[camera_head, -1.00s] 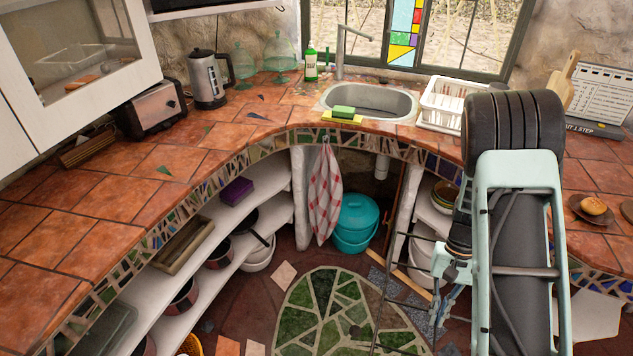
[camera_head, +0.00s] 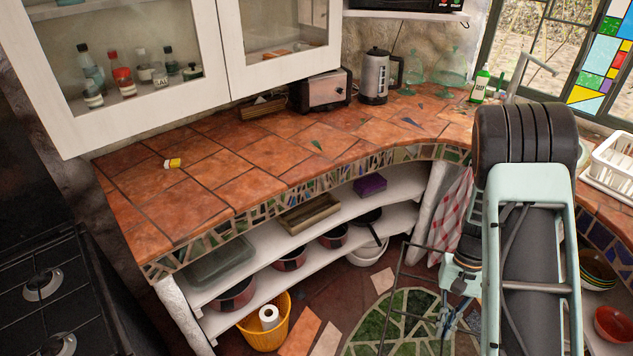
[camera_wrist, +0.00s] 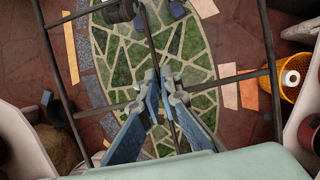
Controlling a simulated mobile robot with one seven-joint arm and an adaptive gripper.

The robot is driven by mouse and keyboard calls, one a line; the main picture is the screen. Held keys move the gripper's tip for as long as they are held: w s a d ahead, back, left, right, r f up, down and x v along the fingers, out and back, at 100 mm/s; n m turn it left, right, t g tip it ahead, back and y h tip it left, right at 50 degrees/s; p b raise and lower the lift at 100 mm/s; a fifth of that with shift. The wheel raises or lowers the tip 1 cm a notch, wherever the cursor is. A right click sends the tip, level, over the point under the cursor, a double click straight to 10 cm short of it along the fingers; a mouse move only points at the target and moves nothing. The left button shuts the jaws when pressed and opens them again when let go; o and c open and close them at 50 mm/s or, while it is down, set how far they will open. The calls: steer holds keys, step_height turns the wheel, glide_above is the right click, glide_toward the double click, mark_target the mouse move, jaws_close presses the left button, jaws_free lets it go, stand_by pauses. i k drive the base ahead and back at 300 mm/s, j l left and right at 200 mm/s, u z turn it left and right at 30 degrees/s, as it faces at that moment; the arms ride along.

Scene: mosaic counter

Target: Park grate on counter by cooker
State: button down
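The grate is a frame of thin dark bars. In the wrist view the grate (camera_wrist: 226,78) spreads across the picture, with one bar running between my fingertips. My gripper (camera_wrist: 167,80) is shut on that bar, its blue pads on either side. In the head view the grate (camera_head: 393,292) hangs in front of the counter, partly hidden behind my arm, above the floor. The tiled counter (camera_head: 215,190) curves along the wall. The black cooker (camera_head: 75,285) stands at the lower left, beside the counter's left end, with burners showing.
A toaster (camera_head: 321,90) and kettle (camera_head: 375,77) stand at the back. White cabinets (camera_head: 190,110) overhang the counter. Shelves with pans and a yellow basket (camera_head: 265,325) are below.

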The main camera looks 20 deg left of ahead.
mark_target(208, 190)
steer(key=u, duration=1)
